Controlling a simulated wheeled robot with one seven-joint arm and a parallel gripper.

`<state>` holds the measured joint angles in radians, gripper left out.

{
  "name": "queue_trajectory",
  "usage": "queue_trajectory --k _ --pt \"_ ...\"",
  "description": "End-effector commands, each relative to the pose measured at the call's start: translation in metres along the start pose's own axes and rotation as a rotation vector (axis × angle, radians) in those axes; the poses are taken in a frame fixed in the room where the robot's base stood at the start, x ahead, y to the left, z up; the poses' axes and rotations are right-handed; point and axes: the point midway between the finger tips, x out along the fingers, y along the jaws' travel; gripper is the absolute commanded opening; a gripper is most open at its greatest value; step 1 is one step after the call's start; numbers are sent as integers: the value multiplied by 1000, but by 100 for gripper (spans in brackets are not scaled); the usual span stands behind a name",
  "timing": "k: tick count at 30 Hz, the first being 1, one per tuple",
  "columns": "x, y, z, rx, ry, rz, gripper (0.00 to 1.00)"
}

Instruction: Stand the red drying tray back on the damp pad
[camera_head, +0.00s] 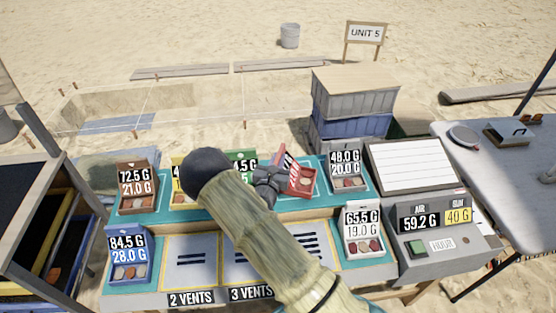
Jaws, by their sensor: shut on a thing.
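The red drying tray (304,184) is at the back row of the bench, right of centre. It looks tilted, with its label leaning, and some sherds show inside. My gripper (279,180) is shut on its left side, and my arm covers part of the view in front. A teal pad (325,202) runs under the back row, below and around the red tray. I cannot tell whether the tray touches it, nor which surface is the damp pad.
A white tray (362,231), a grey tray (349,173), a brown tray (136,193) and a blue tray (128,259) stand around. Yellow and green trays are partly hidden behind my arm. Grey vent mats (190,263) lie in front. A scale box (440,240) is at right.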

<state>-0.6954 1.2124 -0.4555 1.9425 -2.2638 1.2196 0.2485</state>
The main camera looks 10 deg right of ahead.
Motion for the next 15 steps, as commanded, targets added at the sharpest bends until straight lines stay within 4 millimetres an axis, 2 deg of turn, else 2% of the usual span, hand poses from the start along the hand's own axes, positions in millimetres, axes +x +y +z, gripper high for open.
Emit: queue_trajectory --k 6,7,10,15 --pt "0 0 -3 0 -2 0 0" --pt "0 0 -2 0 -2 0 20" --pt "0 0 -2 0 -2 0 40" --pt "0 0 -3 0 -1 0 40"
